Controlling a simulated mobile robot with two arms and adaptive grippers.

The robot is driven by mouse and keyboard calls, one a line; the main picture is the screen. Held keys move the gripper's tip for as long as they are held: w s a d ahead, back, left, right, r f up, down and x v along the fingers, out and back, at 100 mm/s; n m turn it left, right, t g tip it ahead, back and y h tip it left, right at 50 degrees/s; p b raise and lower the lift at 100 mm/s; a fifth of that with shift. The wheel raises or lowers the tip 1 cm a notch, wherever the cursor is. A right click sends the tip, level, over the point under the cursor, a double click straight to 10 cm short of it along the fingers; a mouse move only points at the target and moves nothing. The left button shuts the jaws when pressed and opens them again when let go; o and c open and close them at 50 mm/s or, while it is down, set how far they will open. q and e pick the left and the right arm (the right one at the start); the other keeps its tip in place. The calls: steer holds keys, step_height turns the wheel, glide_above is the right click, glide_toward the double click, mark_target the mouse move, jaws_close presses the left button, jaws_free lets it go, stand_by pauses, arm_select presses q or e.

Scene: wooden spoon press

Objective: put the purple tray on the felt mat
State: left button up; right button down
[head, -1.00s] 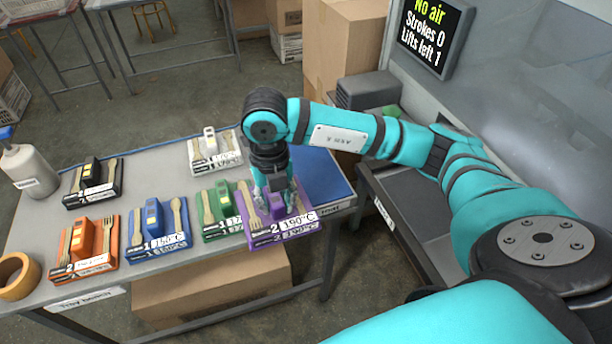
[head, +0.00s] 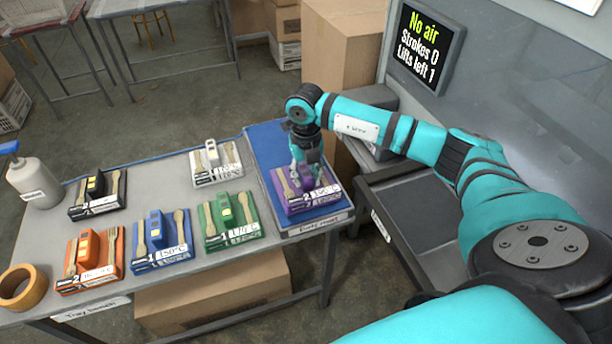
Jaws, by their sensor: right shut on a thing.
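The purple tray (head: 297,208), with a wooden fork and spoon and a white label on its front, is level over the near part of the blue felt mat (head: 266,144). The mat covers the right end of the tray bench. My right gripper (head: 308,172) points down and is shut on the purple block in the tray's middle. I cannot tell whether the tray's underside touches the mat. The mat's far part is bare. My left gripper is not in view.
Green (head: 230,220), blue (head: 160,240), orange (head: 93,260), black (head: 97,195) and white (head: 216,163) trays stand left of the mat. A bottle (head: 34,183) and tape roll (head: 20,287) are far left. A screen (head: 427,45) reads "No air, Strokes 0, Lifts left 1".

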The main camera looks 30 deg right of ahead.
steer(key=shift+f, duration=0.5)
steer(key=shift+w+f, duration=0.1)
steer(key=shift+f, duration=0.15)
steer(key=c, duration=1)
jaws_free()
